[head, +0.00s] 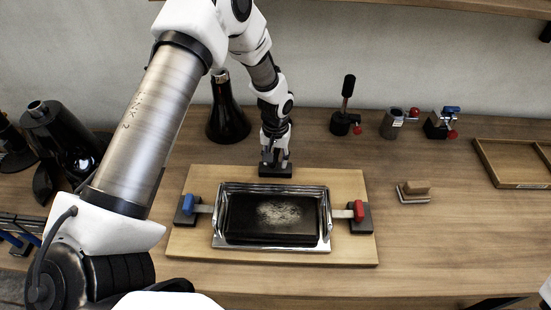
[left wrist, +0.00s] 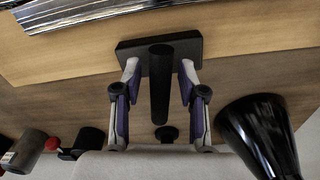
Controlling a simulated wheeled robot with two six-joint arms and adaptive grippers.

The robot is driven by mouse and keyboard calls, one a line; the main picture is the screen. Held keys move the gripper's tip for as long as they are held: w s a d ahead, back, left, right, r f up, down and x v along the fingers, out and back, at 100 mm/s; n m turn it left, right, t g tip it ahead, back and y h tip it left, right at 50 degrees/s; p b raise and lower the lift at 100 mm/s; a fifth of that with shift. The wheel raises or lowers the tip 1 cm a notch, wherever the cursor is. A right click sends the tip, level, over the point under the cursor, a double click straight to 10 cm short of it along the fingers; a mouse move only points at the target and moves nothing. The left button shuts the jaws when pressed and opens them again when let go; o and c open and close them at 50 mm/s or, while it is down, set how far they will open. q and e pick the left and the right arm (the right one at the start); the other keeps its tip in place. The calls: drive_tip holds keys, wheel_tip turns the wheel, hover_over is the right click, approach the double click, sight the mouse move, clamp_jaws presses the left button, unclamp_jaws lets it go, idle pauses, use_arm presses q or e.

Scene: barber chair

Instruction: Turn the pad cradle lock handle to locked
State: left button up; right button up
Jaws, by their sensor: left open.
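The cradle is a shiny metal tray (head: 217,228) holding a dark worn pad (head: 280,212) on a light wooden board (head: 190,250). A black block (head: 275,172) stands at the board's back edge. In the left wrist view a black bar handle (left wrist: 160,90) extends from this block (left wrist: 190,48). My left gripper (head: 276,160) is open at the block, its fingers (left wrist: 159,68) on either side of the handle, with visible gaps. The handle is mostly hidden by the gripper in the head view. My right gripper is not in view.
A black cone-shaped bottle (head: 228,115) stands close left of my left gripper. A black upright lever (head: 347,95), small fixtures and a wooden tray (head: 488,163) are at right. The right front table is clear.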

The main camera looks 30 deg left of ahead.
sight(275, 154)
use_arm(q)
wheel_tip(275, 154, up, 12)
drive_tip(key=shift+f, duration=0.1)
